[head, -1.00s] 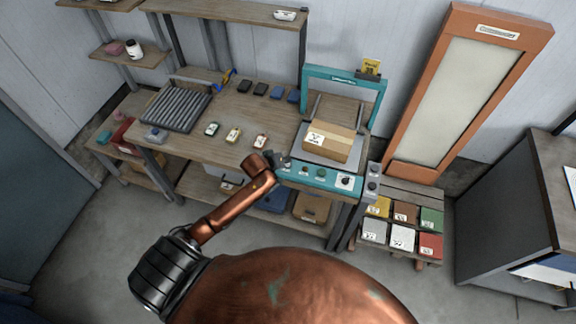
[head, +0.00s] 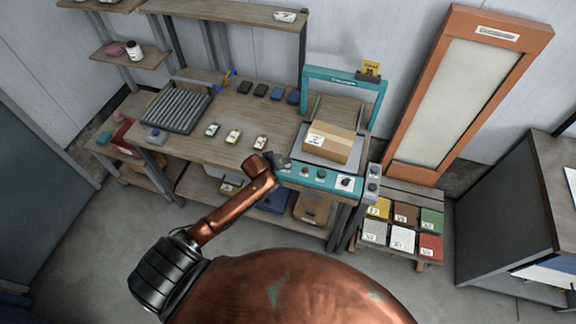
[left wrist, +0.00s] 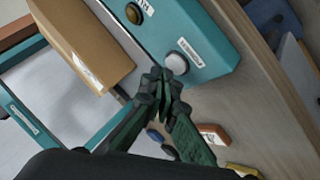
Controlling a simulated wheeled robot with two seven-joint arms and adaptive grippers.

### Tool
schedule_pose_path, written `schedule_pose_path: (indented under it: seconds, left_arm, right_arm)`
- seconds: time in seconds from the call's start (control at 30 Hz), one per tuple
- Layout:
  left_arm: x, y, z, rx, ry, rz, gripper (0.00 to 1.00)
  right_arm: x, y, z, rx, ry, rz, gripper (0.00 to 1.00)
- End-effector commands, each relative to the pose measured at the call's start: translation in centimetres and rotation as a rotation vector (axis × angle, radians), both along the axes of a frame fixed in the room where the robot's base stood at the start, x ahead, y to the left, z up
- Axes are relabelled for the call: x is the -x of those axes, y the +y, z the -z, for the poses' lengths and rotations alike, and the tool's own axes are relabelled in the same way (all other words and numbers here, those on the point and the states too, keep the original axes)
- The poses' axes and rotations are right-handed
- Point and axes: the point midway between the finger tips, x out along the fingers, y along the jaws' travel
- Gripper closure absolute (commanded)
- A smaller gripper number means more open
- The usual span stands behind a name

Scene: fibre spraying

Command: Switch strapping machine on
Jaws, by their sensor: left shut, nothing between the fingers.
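The teal strapping machine (head: 318,179) stands at the right end of the workbench, with an arch over its bed and a front panel of several buttons and a dark knob (head: 345,182). A cardboard box (head: 336,145) lies on its bed. My left gripper (head: 280,160) is at the left end of the panel, partly hidden by my wrist. In the left wrist view its fingers (left wrist: 163,80) are shut and empty, close to a pale round button (left wrist: 176,62) on the teal panel. I cannot tell whether they touch it. A darker button (left wrist: 134,13) is farther along. My right gripper is not in view.
A roller tray (head: 176,108) and several small labelled items lie on the bench left of the machine. A grey post with buttons (head: 373,185) stands just right of the panel. Coloured bins (head: 402,239) sit on a low rack at the right.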

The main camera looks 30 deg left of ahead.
Motion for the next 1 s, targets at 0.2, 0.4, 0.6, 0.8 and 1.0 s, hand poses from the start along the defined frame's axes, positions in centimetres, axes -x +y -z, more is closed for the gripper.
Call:
schedule_pose_path:
  seconds: [0.2,0.4,0.6,0.8,1.0]
  left_arm:
    - [0.00,0.01,0.01,0.000,0.000,0.000,1.00]
    - [0.04,0.01,0.44,0.000,0.001,0.000,1.00]
    - [0.04,-0.02,0.89,0.000,0.000,0.000,1.00]
    - [0.06,-0.02,0.93,0.000,0.001,0.001,1.00]
    - [0.08,-0.02,0.67,0.001,0.001,-0.001,1.00]
  right_arm:
    - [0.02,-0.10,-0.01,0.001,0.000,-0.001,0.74]
    - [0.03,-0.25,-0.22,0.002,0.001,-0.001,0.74]
    - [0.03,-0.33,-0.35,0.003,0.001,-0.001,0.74]
    - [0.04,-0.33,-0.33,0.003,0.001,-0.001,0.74]
    - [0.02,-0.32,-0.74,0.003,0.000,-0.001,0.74]
